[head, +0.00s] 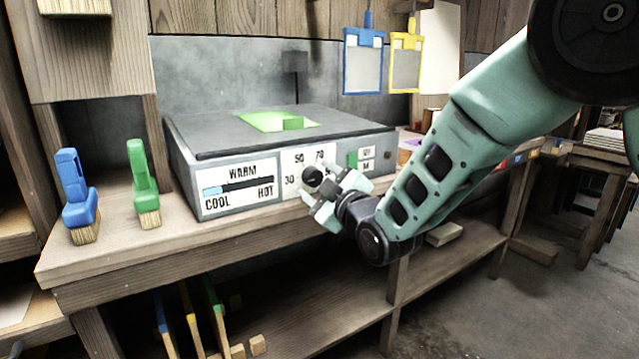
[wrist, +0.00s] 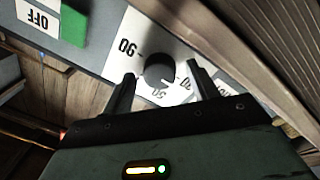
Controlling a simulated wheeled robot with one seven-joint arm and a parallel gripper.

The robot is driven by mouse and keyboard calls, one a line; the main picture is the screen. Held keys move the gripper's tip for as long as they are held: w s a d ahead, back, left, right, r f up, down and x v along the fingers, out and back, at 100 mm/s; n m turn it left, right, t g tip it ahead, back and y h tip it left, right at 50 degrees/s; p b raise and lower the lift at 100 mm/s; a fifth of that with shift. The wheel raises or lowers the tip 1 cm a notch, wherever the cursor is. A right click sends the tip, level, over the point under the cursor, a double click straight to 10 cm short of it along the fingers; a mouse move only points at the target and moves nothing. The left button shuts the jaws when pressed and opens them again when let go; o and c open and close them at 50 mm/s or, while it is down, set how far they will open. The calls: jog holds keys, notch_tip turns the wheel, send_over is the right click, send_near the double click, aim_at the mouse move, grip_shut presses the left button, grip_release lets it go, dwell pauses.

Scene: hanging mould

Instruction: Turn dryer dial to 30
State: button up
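The dryer (head: 240,182) is a grey box on the bench with a white dial plate on its front. Its black round dial (head: 312,177) sits between printed numbers, with 30 at its left and 50 and 70 above. In the wrist view the dial (wrist: 158,69) lies ahead of and between my fingers. My gripper (head: 327,184) is open at the dryer's front, and its fingers (wrist: 165,88) stand apart on either side of the dial, with gaps showing. I cannot clearly read the dial's pointer. Part of the plate is hidden behind my gripper in the head view.
A WARM gauge (head: 238,188) reads COOL to HOT, with blue at its left end. A green switch (head: 352,160) is right of the dial. A green piece (head: 280,121) lies on top. Blue (head: 363,62) and yellow (head: 406,62) frames hang behind.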

jog(key=b+v, duration=0.1)
jog(key=v, duration=1.6)
jog(key=shift+s+b, duration=0.2)
jog(key=shift+b, duration=0.2)
